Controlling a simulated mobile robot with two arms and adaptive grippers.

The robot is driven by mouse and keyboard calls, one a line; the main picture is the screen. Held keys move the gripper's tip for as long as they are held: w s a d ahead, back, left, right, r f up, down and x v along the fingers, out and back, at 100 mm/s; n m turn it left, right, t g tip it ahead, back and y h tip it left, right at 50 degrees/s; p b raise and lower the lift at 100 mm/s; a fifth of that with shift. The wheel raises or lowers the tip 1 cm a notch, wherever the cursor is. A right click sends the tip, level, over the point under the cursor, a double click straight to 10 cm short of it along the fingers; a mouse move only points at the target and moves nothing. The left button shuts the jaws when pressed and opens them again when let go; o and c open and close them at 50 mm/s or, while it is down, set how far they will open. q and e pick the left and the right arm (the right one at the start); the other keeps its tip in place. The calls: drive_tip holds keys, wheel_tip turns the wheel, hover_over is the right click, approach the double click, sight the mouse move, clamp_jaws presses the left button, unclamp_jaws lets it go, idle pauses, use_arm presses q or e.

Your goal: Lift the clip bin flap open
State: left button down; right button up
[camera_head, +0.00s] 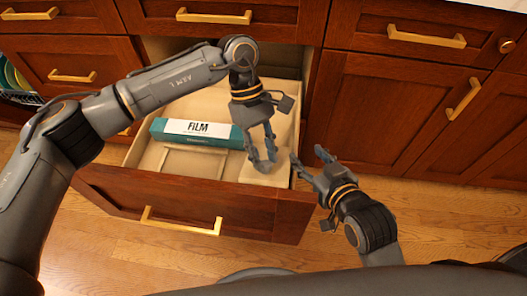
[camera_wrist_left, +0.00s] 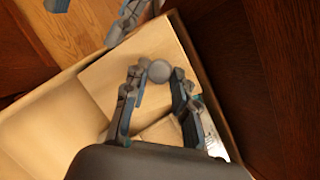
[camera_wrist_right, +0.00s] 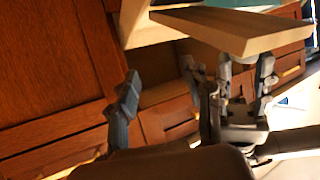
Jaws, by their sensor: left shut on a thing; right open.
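The clip bin flap (camera_head: 257,176) is a pale panel in the front right corner of the open drawer. It also shows in the left wrist view (camera_wrist_left: 118,82), with a round grey knob (camera_wrist_left: 159,71) on it. My left gripper (camera_head: 264,160) reaches down into the drawer, its fingertips shut around the knob. How far the flap is raised, I cannot tell. The bin's inside is not clearly visible. My right gripper (camera_head: 308,167) is open and empty, just outside the drawer's right front corner; its fingers also show in the right wrist view (camera_wrist_right: 175,95).
The wooden drawer (camera_head: 190,197) is pulled out. A teal and white film box (camera_head: 196,132) lies in it, left of my left gripper. Closed cabinet doors (camera_head: 392,115) stand to the right. The wooden floor (camera_head: 440,220) at the right is clear.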

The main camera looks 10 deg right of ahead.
drive_tip(key=shift+w+d+r, duration=0.1)
drive_tip(key=c, duration=0.6)
drive_tip(key=w+d+n+t, duration=0.1)
drive_tip(key=n, duration=0.1)
drive_tip(key=w+n+t, duration=0.1)
drive_tip(key=n, duration=0.1)
drive_tip(key=w+d+n+t, duration=0.1)
drive_tip(key=n, duration=0.2)
drive_tip(key=shift+w+d+r+t, duration=0.25)
drive_tip(key=shift+w+d+t, duration=0.05)
drive_tip(key=shift+w+d, duration=0.05)
clamp_jaws()
drive_tip(key=s+a+f+n+g+y, duration=0.1)
drive_tip(key=s+f+n+g+y, duration=0.25)
drive_tip(key=n, duration=0.75)
drive_tip(key=s+a+f+n+g+y, duration=0.15)
drive_tip(key=s+n+y, duration=0.25)
drive_tip(key=n+y, duration=0.5)
drive_tip(key=s+a+f+n+g+y, duration=0.1)
drive_tip(key=s+f+n+g+y, duration=0.2)
drive_tip(key=n, duration=1.1)
drive_tip(key=s+x, duration=0.1)
drive_tip(key=x, duration=0.8)
drive_tip(key=shift+s+a+r+g, duration=0.25)
drive_tip(key=shift+a+r+g, duration=0.1)
drive_tip(key=shift+r, duration=0.1)
